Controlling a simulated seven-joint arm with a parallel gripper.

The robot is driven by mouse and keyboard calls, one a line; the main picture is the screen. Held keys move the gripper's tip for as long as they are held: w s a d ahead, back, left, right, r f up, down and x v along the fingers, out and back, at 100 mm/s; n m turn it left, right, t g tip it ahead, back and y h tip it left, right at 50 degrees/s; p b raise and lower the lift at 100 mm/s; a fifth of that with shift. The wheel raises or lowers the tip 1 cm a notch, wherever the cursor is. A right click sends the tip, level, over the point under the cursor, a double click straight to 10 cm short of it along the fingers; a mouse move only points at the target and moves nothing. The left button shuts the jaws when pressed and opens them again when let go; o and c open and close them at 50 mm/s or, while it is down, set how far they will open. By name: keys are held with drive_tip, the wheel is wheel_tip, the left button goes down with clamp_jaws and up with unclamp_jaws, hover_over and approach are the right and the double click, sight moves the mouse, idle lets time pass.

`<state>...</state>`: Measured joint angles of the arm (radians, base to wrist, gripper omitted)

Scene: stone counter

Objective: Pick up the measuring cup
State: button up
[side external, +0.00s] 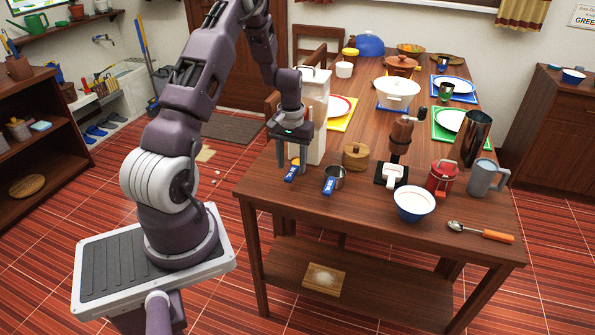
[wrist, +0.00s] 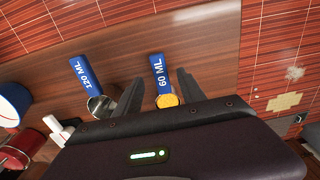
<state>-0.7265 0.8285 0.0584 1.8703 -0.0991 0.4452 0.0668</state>
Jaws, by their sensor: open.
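Two small measuring cups with blue handles stand near the table's front left edge. The one marked 60 ML (wrist: 160,72) holds something yellow; it also shows in the side view (side external: 291,174). The one marked 120 ML (wrist: 86,75) is metal and stands to its right in the side view (side external: 332,182). My gripper (side external: 293,168) points down over the 60 ML cup. In the wrist view its open fingers (wrist: 158,86) lie either side of that cup, with the 120 ML cup outside them, close to one finger. I cannot tell whether the fingers touch either cup.
A tall white carton (side external: 317,118) stands close behind my gripper.

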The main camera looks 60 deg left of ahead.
sight(292, 171)
wheel_tip(292, 171, down, 4)
drive_tip(key=shift+s+f, duration=0.1)
drive_tip(key=shift+f, duration=0.15)
clamp_jaws()
drive_tip(key=shift+r, duration=0.15)
drive_tip(key=shift+a+r, duration=0.1)
drive_tip(key=shift+r, duration=0.25)
drive_tip(key=r, duration=0.2)
drive_tip(key=shift+s+d+r, duration=0.3)
drive_tip(key=shift+d+r, duration=0.05)
drive_tip(key=s+d, duration=1.2)
